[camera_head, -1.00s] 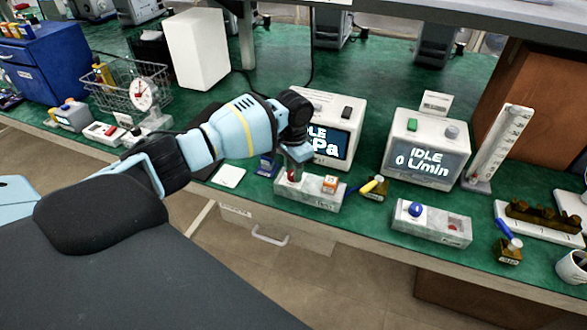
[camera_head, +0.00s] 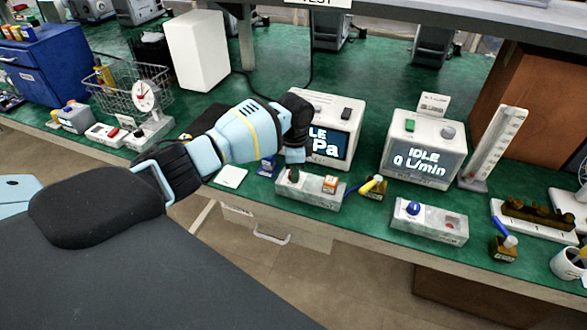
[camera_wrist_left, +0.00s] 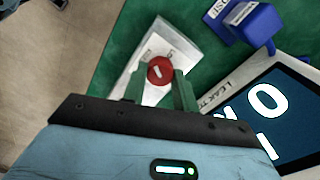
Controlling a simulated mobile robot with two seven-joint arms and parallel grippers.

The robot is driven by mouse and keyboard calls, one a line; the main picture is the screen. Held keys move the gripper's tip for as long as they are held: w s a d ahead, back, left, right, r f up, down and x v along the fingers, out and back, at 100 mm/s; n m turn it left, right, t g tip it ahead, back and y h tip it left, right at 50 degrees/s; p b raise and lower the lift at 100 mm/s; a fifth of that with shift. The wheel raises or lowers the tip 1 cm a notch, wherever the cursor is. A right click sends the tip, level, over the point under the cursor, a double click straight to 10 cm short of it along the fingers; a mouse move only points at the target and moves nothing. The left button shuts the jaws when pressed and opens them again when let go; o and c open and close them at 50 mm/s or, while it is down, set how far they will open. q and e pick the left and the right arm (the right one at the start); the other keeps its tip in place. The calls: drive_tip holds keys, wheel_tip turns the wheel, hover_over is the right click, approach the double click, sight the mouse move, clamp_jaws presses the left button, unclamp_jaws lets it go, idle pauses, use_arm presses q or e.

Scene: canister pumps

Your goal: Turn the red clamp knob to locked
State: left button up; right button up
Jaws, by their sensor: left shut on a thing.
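The red clamp knob (camera_wrist_left: 160,70), a round cap with a short white mark, sits on a light grey block with a white label in the left wrist view. My left gripper (camera_wrist_left: 160,80) is shut on it, one green finger on either side. In the head view my left gripper (camera_head: 294,167) reaches down onto the left end of the grey block (camera_head: 318,199), and the knob is hidden behind it. An orange-topped piece (camera_head: 330,183) sits on the block's right part. The label's writing is too small to read. My right gripper is not in view.
A pressure display box (camera_head: 335,160) stands close behind the block. A second box reading IDLE 0 L/min (camera_head: 422,165) is to its right. A blue item (camera_wrist_left: 258,22) is near the gripper.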

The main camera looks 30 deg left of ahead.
use_arm(q)
drive_tip(key=m, duration=0.5)
drive_tip(key=shift+m, duration=0.3)
drive_tip(key=m, duration=0.3)
drive_tip(key=shift+f, duration=0.1)
drive_tip(key=shift+m, duration=1.3)
drive_tip(key=o, duration=1)
drive_tip(key=shift+c, duration=0.2)
